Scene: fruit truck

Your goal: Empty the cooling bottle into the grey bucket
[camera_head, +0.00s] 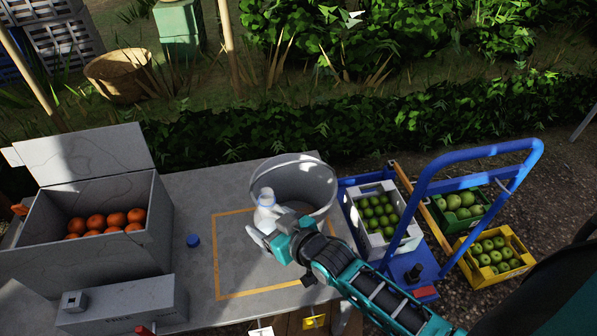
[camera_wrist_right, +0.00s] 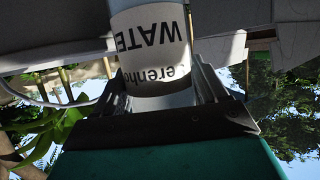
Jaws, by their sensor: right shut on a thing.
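The white bottle (camera_head: 264,213) is in my right gripper (camera_head: 262,232), roughly upright, with its narrow neck up and no cap on it. In the head view it overlaps the front left wall of the grey bucket (camera_head: 318,186); whether it touches the bucket I cannot tell. In the right wrist view the bottle (camera_wrist_right: 155,45) stands between my right gripper's fingers (camera_wrist_right: 170,92), its black lettering upside down. The bucket stands upright on the grey table. A blue cap (camera_head: 193,240) lies left of the bottle. My left gripper is not in view.
A grey box (camera_head: 150,215) of oranges stands at left, with a low grey case (camera_head: 125,305) in front. A blue cart (camera_head: 450,163) with a crate of green fruit (camera_head: 358,207) is close at right.

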